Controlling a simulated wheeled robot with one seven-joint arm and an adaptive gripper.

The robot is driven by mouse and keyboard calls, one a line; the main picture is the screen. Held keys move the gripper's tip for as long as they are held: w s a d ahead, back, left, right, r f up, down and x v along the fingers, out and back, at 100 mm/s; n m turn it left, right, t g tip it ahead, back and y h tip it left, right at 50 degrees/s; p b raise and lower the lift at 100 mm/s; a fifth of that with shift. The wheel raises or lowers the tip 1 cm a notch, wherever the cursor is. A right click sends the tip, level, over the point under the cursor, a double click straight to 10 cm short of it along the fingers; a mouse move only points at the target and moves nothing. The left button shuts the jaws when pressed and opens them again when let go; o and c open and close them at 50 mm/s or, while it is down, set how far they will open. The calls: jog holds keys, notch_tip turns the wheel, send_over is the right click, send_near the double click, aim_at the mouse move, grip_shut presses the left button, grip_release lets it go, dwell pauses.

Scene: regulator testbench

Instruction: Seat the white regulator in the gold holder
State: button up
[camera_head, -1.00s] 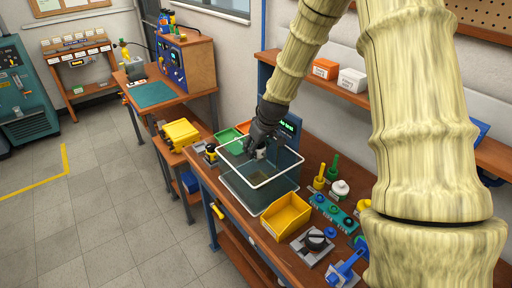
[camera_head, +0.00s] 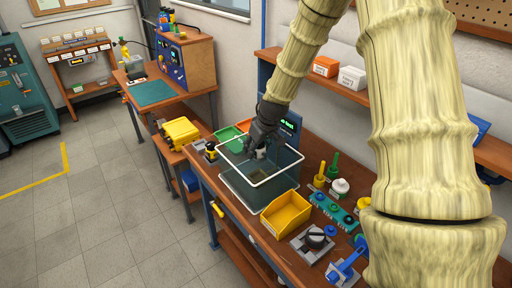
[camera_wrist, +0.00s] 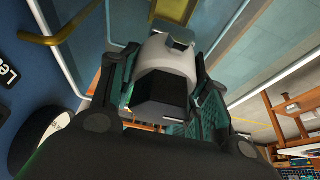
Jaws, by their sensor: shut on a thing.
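My gripper (camera_head: 259,152) is over the open-topped clear tank (camera_head: 262,203), inside its white rim. It is shut on the white regulator (camera_wrist: 160,58), which fills the middle of the wrist view between the two fingers and has a grey block at its top. In the head view only a small pale part of the regulator (camera_head: 261,154) shows under the fingers. A gold bar (camera_wrist: 50,24) shows at the upper left of the wrist view; I cannot tell whether it is the gold holder. The tank floor is mostly hidden by its wall and shading.
A dark test unit (camera_head: 290,128) with a green display stands directly behind the tank. A yellow bin (camera_head: 285,215) is close at the front right. A green bin (camera_head: 229,135) lies to the left. Another white-topped part (camera_head: 340,186) stands on the bench to the right.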

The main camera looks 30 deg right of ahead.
jog(key=shift+f+b, duration=1.65)
jog(key=shift+f, duration=2.2)
dwell(4.2)
